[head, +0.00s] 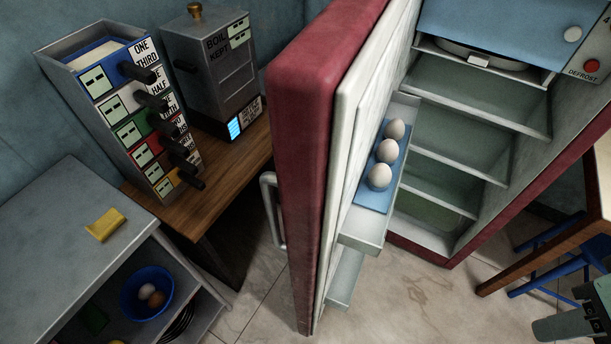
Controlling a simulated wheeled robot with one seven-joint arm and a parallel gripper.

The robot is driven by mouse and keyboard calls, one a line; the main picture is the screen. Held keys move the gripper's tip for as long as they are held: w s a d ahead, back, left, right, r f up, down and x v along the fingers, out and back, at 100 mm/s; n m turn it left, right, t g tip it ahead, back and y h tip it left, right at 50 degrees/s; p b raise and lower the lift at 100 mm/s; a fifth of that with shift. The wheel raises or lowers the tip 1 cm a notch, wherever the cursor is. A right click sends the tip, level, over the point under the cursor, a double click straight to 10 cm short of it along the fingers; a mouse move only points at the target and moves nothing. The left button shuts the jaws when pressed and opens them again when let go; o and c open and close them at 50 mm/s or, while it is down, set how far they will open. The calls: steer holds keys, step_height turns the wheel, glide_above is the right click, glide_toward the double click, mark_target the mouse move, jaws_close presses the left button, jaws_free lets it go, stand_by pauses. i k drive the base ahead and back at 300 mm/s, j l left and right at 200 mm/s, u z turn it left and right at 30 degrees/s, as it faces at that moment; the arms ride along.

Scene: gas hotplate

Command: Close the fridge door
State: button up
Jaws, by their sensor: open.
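The fridge door (301,150) stands wide open in the middle of the head view. Its outer side is dark red and its inner side is white. A pale handle (271,212) is on its left, outer side. A blue rack (373,193) with three eggs (388,151) sits on the door's inner shelf. The fridge body (470,150) is open to the right, with several bare shelves. A grey-green part at the bottom right corner looks like my gripper (585,312). It is open, well apart from the door, and partly cut off by the frame edge.
A wooden counter (225,165) with drawer boxes is behind the door. A table (560,225) and blue stool (545,250) are at right. Tiled floor (400,290) is clear in front.

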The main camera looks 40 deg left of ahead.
mark_target(331, 97)
steer(key=k+j+u, duration=0.25)
steer(key=j+u, duration=0.25)
steer(key=k+j+u, duration=0.1)
steer(key=j+u, duration=0.15)
steer(key=k+u, duration=0.15)
steer(key=u, duration=0.25)
steer(key=k+j+u, duration=0.1)
steer(key=u, duration=0.25)
steer(key=k+j+u, duration=0.1)
steer(key=j+u, duration=0.15)
steer(key=u, duration=0.15)
